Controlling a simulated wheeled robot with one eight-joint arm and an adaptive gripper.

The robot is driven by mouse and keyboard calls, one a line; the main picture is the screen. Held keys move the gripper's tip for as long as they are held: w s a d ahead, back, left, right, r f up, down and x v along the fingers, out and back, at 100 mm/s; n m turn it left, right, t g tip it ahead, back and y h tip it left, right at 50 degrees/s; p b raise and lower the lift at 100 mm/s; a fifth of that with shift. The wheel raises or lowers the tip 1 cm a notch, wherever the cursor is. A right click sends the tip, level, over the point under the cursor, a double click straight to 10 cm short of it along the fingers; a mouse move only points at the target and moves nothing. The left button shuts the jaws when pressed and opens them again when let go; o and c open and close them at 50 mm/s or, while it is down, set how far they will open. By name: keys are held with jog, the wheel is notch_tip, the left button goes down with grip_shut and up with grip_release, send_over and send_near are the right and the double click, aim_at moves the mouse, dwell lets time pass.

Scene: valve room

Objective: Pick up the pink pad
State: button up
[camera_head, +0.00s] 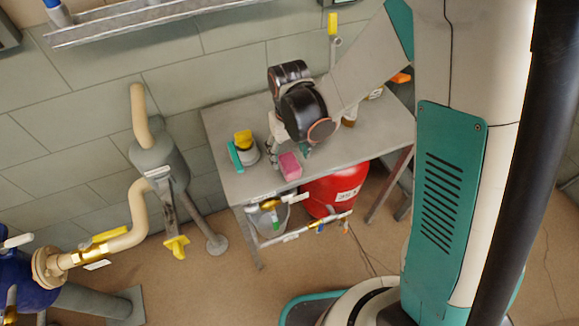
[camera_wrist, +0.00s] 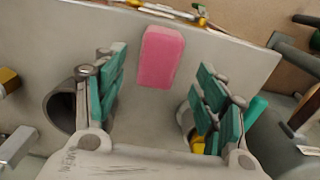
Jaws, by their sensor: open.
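The pink pad (camera_head: 290,166) lies on the grey table (camera_head: 222,121) near its front edge. In the wrist view the pink pad (camera_wrist: 160,57) is fully visible and stands beyond the gap between the fingers. My gripper (camera_wrist: 161,85) is open, with one teal-padded finger to each side of the pad's line and nothing between them. In the head view my gripper (camera_head: 287,149) is over the table just behind the pad, partly hidden by my wrist. I cannot tell its exact height above the table.
A jar with a yellow top (camera_head: 244,145) and a teal item (camera_head: 235,157) stand left of the pad. A grey hollow cylinder (camera_wrist: 64,107) is close to the left finger in the wrist view. A red tank (camera_head: 333,192) and a bucket (camera_head: 268,218) sit below the table.

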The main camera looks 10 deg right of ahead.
aim_at(289, 161)
notch_tip(289, 161, down, 5)
jog(key=shift+b, duration=1.1)
jog(key=shift+d, duration=0.1)
jog(key=c, duration=1)
jog(key=shift+r, duration=0.1)
jog(key=shift+c, duration=0.2)
notch_tip(289, 161, up, 20)
jog(key=p, duration=0.6)
jog(key=shift+p, duration=0.4)
